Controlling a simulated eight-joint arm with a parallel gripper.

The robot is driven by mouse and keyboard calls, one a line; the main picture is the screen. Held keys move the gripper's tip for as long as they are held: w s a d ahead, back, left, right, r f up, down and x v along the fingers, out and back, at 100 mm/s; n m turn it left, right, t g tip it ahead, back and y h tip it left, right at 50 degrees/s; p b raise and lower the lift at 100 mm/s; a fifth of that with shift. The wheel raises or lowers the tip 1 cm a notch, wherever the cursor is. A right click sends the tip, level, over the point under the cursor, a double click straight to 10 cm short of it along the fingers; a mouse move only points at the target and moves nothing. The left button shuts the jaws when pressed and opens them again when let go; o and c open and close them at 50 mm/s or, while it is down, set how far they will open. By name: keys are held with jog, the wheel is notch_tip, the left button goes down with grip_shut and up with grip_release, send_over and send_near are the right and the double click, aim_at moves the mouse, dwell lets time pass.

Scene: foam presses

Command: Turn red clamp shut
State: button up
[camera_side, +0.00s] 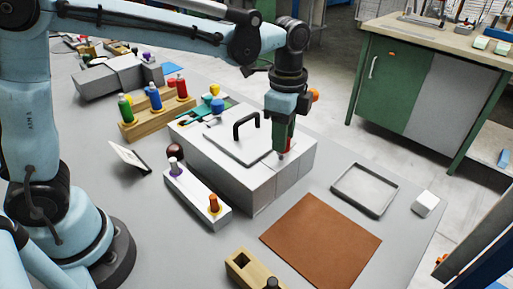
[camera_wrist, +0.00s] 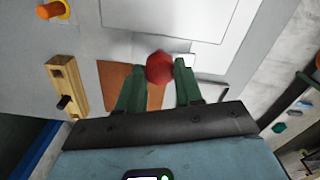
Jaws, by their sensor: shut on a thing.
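The grey foam press (camera_side: 240,165) stands in the middle of the table with a lid and a black handle (camera_side: 246,124) on top. The red clamp (camera_side: 286,152) is at the press's right part, mostly hidden by my gripper in the side view. In the wrist view the red clamp (camera_wrist: 159,68) shows as a round red knob between my green fingertips. My gripper (camera_side: 283,150) points down onto the press and is shut on the red clamp; it also shows in the wrist view (camera_wrist: 158,76). How far the clamp is turned cannot be told.
A brown mat (camera_side: 322,243) and a grey tray (camera_side: 364,190) lie right of the press, with a white cube (camera_side: 425,203) beyond. A white block (camera_side: 196,198) with purple and orange knobs stands in front. A wooden rack (camera_side: 157,120) holds coloured bottles. A wooden block (camera_side: 252,273) is at the front edge.

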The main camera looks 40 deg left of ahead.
jog(key=n, duration=1.2)
jog(key=shift+n, duration=2.1)
jog(key=o, duration=1)
jog(key=shift+o, duration=0.2)
jog(key=shift+r, duration=0.1)
notch_tip(320, 180, up, 12)
